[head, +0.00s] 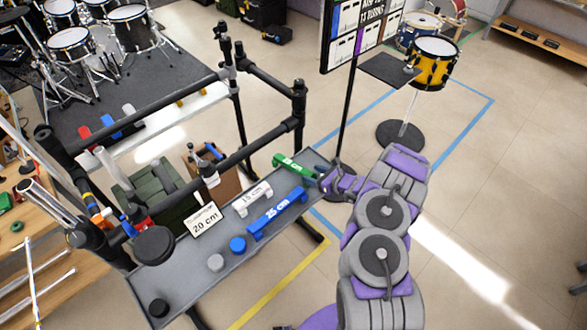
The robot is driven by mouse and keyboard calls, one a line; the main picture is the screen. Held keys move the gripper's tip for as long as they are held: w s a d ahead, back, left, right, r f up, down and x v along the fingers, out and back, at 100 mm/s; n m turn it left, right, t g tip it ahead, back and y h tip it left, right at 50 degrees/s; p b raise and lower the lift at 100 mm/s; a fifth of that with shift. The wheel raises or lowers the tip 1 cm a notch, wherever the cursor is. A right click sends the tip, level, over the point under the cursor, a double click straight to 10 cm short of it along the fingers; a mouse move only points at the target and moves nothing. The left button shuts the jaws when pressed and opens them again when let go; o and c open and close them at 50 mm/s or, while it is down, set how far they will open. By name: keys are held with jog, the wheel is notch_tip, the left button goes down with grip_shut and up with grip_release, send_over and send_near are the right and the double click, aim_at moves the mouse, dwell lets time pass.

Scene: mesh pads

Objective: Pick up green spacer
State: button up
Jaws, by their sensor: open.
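The green spacer (293,168) lies at the far right end of the grey tray-like shelf (180,281). It carries a white length label, partly legible. My gripper (325,183), purple and grey, reaches in from the right and is at the spacer's right end. The jaws are open. The spacer's right end is close to or between the fingers; I cannot tell whether they touch it.
A white 15 cm spacer (252,199) and a blue 25 cm spacer (277,214) lie nearer. A 20 cm sign (203,220) and several round caps share the shelf. A black pipe rack (240,155) stands behind. A black sign pole (347,110) rises beyond my gripper.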

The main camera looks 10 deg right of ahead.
aim_at(305, 171)
jog(key=b+x, duration=0.1)
jog(key=x, duration=0.4)
jog(key=shift+a, duration=0.15)
jog(key=shift+r, duration=0.1)
grip_shut()
dwell(0.4)
